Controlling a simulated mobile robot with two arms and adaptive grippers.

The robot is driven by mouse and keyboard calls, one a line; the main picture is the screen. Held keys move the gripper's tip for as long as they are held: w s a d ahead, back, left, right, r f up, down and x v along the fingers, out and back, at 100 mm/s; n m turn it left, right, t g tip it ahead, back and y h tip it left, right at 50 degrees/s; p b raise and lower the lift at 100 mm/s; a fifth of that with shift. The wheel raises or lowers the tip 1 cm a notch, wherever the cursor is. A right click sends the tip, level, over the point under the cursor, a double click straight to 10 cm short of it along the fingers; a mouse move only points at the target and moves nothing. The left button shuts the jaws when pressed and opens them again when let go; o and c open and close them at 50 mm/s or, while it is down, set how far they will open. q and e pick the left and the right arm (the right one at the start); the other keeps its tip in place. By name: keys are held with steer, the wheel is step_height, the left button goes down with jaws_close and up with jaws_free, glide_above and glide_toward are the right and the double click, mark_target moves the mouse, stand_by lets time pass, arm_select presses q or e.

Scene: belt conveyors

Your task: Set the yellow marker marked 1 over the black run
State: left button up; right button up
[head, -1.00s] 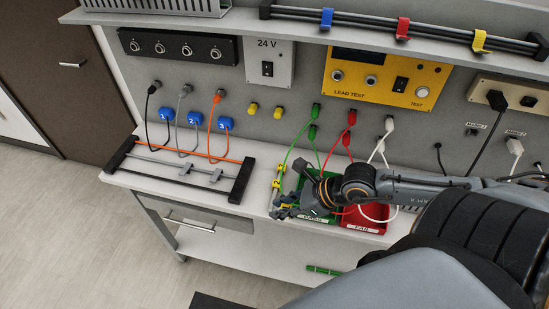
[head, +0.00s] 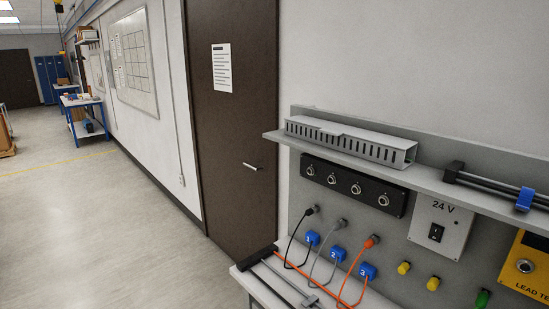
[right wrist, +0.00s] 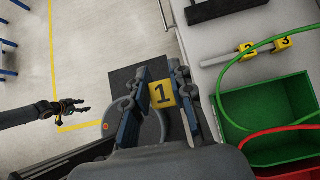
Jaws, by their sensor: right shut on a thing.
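In the right wrist view the yellow marker marked 1 (right wrist: 163,95) is held between the fingers of my right gripper (right wrist: 160,88), above the floor beside the bench. My left gripper (right wrist: 72,106) shows at the left of that view, empty, fingers apart. Neither gripper is in the head view. There, a black cable (head: 289,247) runs down from the leftmost plug past the blue tag 1 (head: 312,238) to the rack (head: 257,258), which is cut off by the bottom edge. Grey and orange (head: 352,297) cables lie to the right of it.
Yellow markers 2 (right wrist: 246,48) and 3 (right wrist: 282,42) sit on a bar on the bench. A shelf (head: 440,179) overhangs the panel. Floor left of the bench is open.

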steer(key=w+a+r+n+g+y+b, duration=0.1)
steer(key=w+a+r+n+b, duration=0.1)
steer(key=b, duration=0.5)
steer(key=w+a+n, duration=0.1)
steer(key=w+a, duration=0.1)
steer(key=a, duration=0.1)
steer(key=shift+w+a+r+g+y, duration=0.3)
steer(key=shift+w+a+y, duration=0.05)
steer(key=shift+w+y, duration=0.05)
stand_by(0.5)
